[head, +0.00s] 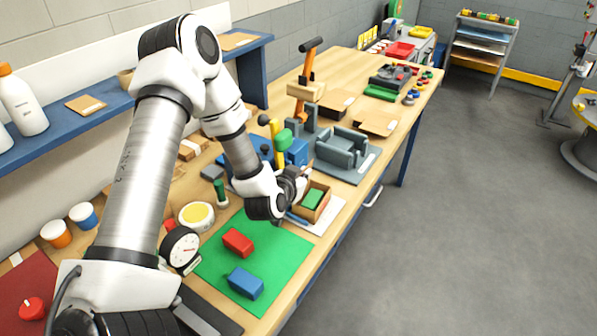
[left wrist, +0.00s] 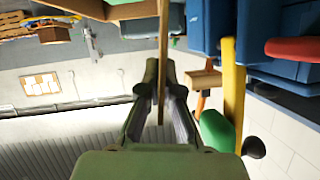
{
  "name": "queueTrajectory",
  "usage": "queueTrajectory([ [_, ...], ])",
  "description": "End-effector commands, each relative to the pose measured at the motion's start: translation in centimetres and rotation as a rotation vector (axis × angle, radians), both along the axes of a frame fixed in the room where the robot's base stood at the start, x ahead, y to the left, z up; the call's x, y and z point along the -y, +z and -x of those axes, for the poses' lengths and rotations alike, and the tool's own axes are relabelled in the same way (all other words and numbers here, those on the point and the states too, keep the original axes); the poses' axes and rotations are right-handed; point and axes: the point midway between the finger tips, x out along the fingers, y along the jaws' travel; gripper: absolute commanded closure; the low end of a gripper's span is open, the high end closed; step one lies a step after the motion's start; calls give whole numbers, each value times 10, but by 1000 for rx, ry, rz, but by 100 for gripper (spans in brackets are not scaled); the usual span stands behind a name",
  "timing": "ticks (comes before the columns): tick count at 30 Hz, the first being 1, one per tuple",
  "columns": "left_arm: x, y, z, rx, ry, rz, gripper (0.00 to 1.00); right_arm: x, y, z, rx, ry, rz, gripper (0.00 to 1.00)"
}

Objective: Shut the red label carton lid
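An open brown carton (head: 326,208) with a green block (head: 313,198) inside stands on a white sheet at the bench's front edge. My left gripper (head: 297,184) is at the carton's back left side. In the left wrist view a thin brown panel, apparently the raised carton lid (left wrist: 165,22), stands edge-on between the two fingers of the left gripper (left wrist: 163,75). The fingers are close together against its two faces. Part of the carton wall (left wrist: 130,11) shows at the top of that view. I see no red label. My right gripper is not in view.
A green mat (head: 215,265) with a red block (head: 238,242) and a blue block (head: 245,283) lies in front. A grey fixture (head: 343,148) stands behind the carton. A yellow post with a green knob (head: 284,139) is close to my left wrist.

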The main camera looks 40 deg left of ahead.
Motion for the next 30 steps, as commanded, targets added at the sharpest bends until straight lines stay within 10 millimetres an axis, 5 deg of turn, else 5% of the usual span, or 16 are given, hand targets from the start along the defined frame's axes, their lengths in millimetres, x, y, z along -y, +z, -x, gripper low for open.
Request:
queueTrajectory([
  [24, 10, -3, -2, -36, 1, -167, 100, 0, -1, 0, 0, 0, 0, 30],
  [27, 10, -3, -2, -36, 1, -167, 71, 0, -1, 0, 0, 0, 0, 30],
  [30, 10, -3, -2, -36, 1, -167, 71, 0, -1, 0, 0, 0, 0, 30],
])
